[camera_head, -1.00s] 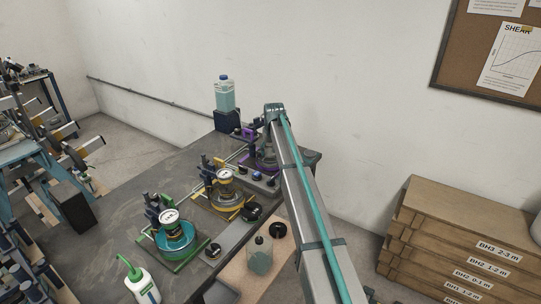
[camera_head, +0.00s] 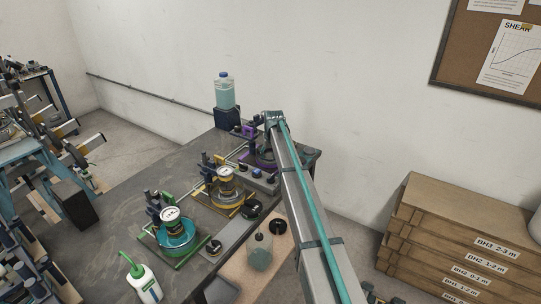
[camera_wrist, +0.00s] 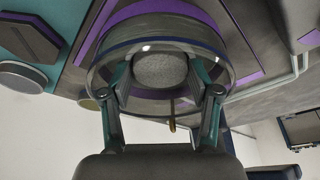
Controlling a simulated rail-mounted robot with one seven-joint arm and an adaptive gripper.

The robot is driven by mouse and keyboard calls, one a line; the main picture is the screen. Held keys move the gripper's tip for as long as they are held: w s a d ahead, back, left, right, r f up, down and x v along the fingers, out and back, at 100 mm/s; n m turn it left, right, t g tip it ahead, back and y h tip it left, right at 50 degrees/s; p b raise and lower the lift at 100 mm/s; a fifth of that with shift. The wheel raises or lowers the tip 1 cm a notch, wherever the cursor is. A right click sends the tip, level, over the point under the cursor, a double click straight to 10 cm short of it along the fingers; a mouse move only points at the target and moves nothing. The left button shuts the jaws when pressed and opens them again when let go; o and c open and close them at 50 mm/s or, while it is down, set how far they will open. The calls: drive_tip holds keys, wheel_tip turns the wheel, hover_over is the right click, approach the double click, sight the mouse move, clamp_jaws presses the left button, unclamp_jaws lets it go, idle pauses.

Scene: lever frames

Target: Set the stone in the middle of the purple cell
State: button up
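The stone (camera_wrist: 160,70) is a grey speckled round disc, seen in the wrist view between my fingers. My gripper (camera_wrist: 160,78) has one finger on each side of the stone and appears closed on it. The stone is within the outline of the round clear-walled ring of the purple cell (camera_wrist: 165,18); whether it touches the cell's floor cannot be told. In the head view the purple cell (camera_head: 248,134) stands at the far end of the bench, partly behind my arm. The stone and my fingers are hidden there.
A yellow cell (camera_head: 226,192) and a green cell (camera_head: 174,236) stand nearer on the bench (camera_head: 125,190). A water bottle (camera_head: 224,92) on a dark block is behind the purple cell. A squeeze bottle (camera_head: 143,280) and a clear jar (camera_head: 259,252) are near the front.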

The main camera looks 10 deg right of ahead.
drive_tip(key=shift+f, duration=0.2)
drive_tip(key=shift+r, duration=0.1)
drive_tip(key=shift+r, duration=0.35)
drive_tip(key=b+v, duration=0.3)
drive_tip(key=v, duration=0.9)
